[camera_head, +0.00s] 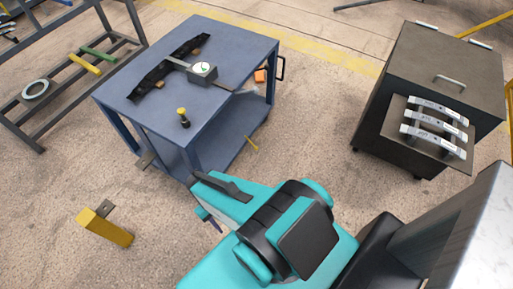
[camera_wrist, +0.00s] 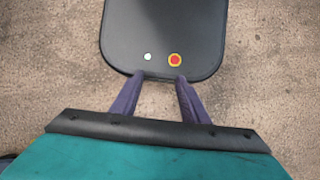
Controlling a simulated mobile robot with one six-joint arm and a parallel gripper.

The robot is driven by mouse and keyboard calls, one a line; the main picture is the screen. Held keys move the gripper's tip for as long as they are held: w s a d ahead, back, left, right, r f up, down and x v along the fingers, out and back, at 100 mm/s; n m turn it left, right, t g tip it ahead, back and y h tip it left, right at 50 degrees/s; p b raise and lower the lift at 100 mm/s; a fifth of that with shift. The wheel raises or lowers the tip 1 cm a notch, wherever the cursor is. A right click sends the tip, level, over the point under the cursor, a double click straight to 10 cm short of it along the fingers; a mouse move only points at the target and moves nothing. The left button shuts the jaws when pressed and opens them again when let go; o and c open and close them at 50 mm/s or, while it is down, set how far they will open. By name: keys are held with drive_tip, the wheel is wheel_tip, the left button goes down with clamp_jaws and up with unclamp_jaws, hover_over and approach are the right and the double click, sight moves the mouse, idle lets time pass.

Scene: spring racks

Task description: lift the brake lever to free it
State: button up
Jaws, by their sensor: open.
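A blue cart (camera_head: 185,125) stands at the upper left in the head view. A small dark flat tab (camera_head: 147,160) juts out low at its front-left leg. It may be the brake lever, but I cannot tell for sure. My gripper (camera_head: 212,222) is below and right of the tab in the head view, apart from the cart and mostly hidden behind my arm. In the wrist view my gripper (camera_wrist: 156,84) is open, with its two purple fingers apart and nothing between them. No lever shows in the wrist view.
A rack (camera_head: 70,75) is left of the cart. A dark cabinet (camera_head: 435,65) bearing white-labelled bars stands at the right. Open floor (camera_head: 310,130) lies between cart and cabinet.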

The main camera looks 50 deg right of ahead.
drive_tip(key=w+d+f+m+t+h+b, duration=0.2)
drive_tip(key=w+d+f+t+b, duration=0.3)
drive_tip(key=w+d+f+b, duration=0.65)
drive_tip(key=w+d+f+m+t+h+b, duration=0.15)
drive_tip(key=w+d+f+t+b, duration=0.25)
drive_tip(key=w+d+f+b, duration=0.55)
drive_tip(key=w+d+f+t+h+b, duration=0.2)
drive_tip(key=w+d+f+t, duration=0.3)
drive_tip(key=d, duration=0.9)
drive_tip(key=w+d+f+t+b, duration=0.1)
drive_tip(key=d+f+t+b, duration=0.4)
drive_tip(key=d+b, duration=0.7)
drive_tip(key=s+d+f+n+t+y+b, duration=0.3)
drive_tip(key=s+d+f+t+y+b, duration=0.1)
drive_tip(key=s+b, duration=0.4)
drive_tip(key=shift+s+d+f+y, duration=0.2)
drive_tip(key=shift+d+f+y, duration=0.3)
drive_tip(key=shift+f, duration=0.3)
